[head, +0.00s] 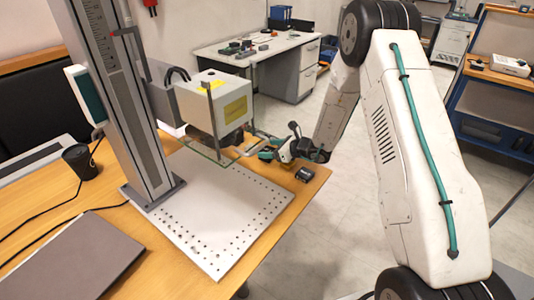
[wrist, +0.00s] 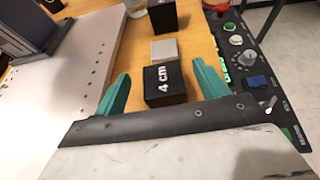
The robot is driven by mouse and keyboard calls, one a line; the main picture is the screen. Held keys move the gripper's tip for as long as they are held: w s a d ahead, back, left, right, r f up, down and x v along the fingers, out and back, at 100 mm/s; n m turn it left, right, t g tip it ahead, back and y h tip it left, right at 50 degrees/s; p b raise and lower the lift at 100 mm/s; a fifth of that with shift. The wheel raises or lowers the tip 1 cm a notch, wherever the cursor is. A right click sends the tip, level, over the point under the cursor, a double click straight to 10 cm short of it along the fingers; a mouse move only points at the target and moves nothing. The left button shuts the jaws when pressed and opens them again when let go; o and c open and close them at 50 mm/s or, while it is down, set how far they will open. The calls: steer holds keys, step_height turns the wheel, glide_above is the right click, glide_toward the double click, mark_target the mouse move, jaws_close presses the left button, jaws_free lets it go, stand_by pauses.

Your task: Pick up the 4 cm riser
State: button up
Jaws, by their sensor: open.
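The 4 cm riser (wrist: 165,84) is a black block with white "4 cm" lettering on the face towards me, in the middle of the wrist view. It sits on the wooden table. My gripper (wrist: 160,70) is open, with one teal finger to the left of the riser and one to its right in the picture. Gaps show on both sides, and neither finger touches it. I cannot tell how far the fingers reach down beside it. In the head view my gripper (head: 267,148) is at the table's far right side, and I cannot make out the riser there.
A grey block (wrist: 164,49) and a taller black block (wrist: 163,15) stand behind the riser. A control box (wrist: 243,60) with knobs is to the right. The perforated plate (wrist: 60,70) lies to the left. The marker head (head: 213,103) hangs near my gripper. A small dark item (head: 305,174) lies by the table edge.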

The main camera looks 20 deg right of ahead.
steer(key=x, duration=0.4)
steer(key=shift+w+a+f, duration=0.1)
steer(key=shift+w, duration=0.1)
steer(key=c, duration=1.2)
steer(key=shift+c, duration=0.2)
